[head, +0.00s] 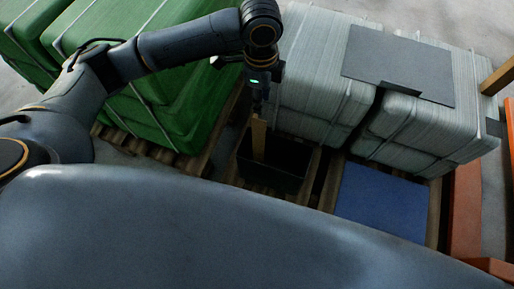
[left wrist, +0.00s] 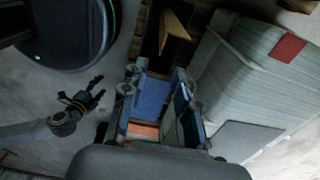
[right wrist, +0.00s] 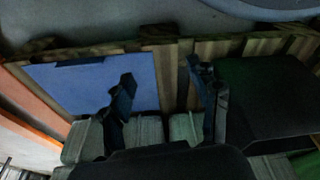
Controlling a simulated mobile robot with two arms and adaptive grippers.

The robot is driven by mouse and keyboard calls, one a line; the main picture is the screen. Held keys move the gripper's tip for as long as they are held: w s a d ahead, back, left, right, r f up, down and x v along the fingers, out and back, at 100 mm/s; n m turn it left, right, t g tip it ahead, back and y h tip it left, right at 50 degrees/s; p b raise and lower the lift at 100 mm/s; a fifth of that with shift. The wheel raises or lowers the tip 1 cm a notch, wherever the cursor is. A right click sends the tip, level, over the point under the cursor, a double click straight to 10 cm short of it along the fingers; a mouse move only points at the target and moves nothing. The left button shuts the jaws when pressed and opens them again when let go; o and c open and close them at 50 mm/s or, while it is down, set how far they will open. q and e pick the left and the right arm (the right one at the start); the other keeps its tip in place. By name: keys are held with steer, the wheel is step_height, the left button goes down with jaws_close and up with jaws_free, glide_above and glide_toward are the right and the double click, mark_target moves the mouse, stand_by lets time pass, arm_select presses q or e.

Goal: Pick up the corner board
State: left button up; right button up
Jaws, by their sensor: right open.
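The corner board (head: 258,142) is a tan, angled strip standing in a black bin (head: 283,182). In the left wrist view the corner board (left wrist: 175,27) shows beyond my fingertips, at the top. My left gripper (head: 262,103) hangs pointing down above it in the head view. In the left wrist view my left gripper (left wrist: 160,76) has its fingers apart, with nothing seen between them; whether it touches the board I cannot tell. My right gripper (right wrist: 165,88) is open and empty, with the blue sheet beyond its fingers. It is outside the head view.
A blue sheet (head: 382,203) lies on a wooden pallet right of the bin. Strapped grey sack bundles (head: 315,65) with a dark grey sheet (head: 400,62) on top stand behind. Green bundles (head: 185,95) are at left. An orange frame (head: 466,205) stands at right.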

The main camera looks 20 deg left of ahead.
arm_select(q)
steer(key=b, duration=0.2)
glide_above(259, 124)
step_height(259, 124, down, 7)
steer(key=shift+w+a+f, duration=0.1)
steer(key=shift+f, duration=0.05)
step_height(259, 124, down, 5)
steer(key=shift+f+b, duration=0.1)
steer(key=shift+b, duration=0.65)
steer(key=shift+f, duration=0.45)
arm_select(e)
step_height(259, 124, up, 12)
steer(key=w, duration=0.2)
steer(key=shift+w+t, duration=0.15)
steer(key=shift+t, duration=0.25)
arm_select(q)
steer(key=shift+c, duration=0.4)
arm_select(e)
steer(key=shift+f, duration=0.1)
arm_select(q)
jaws_close()
